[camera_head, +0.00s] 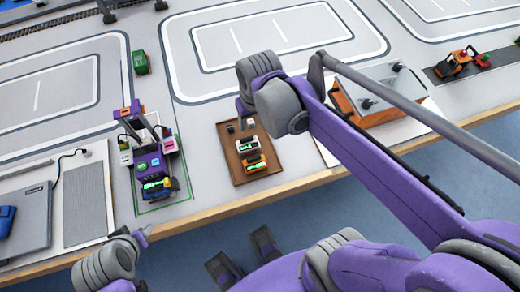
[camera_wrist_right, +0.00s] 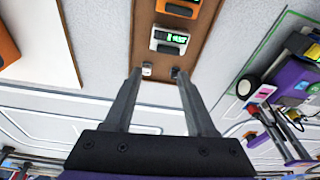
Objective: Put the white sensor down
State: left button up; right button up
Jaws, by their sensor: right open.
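The white sensor (camera_head: 246,145), with a lit green display, lies on the brown tray (camera_head: 235,174). It also shows in the right wrist view (camera_wrist_right: 170,41), beyond my fingertips. An orange sensor (camera_head: 252,163) lies beside it, nearer the table's front edge. My right gripper (camera_head: 244,108) is above the far end of the tray. In the wrist view its two fingers (camera_wrist_right: 159,72) are apart, with no sensor between them. My left gripper (camera_head: 144,233) is at the lower left, off the table's front edge; its fingers are too small to judge.
Two small blocks (camera_wrist_right: 147,69) sit at the tray's far end. A purple model crane (camera_head: 150,165) stands left of the tray. An orange-sided grey case (camera_head: 385,95) is at the right, partly behind my right arm. A green box (camera_head: 140,62) stands farther back. Grey table lies between them.

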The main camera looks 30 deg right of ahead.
jog(key=s+a+f+t, duration=0.1)
jog(key=s, duration=0.2)
jog(key=s+a+f+n+t, duration=0.1)
jog(key=s+f, duration=0.1)
jog(key=s, duration=0.1)
jog(key=s+a+f, duration=0.1)
jog(key=s+f, duration=0.1)
jog(key=s, duration=0.1)
jog(key=shift+s+f+n+t, duration=0.2)
jog(key=shift+s+n+t, duration=0.1)
jog(key=shift+s+t, duration=0.1)
jog(key=shift+a, duration=0.1)
notch_tip(320, 180, up, 6)
jog(key=w+p, duration=0.1)
jog(key=p, duration=0.4)
jog(key=shift+w+r+p, duration=0.25)
jog(key=shift+p, duration=0.05)
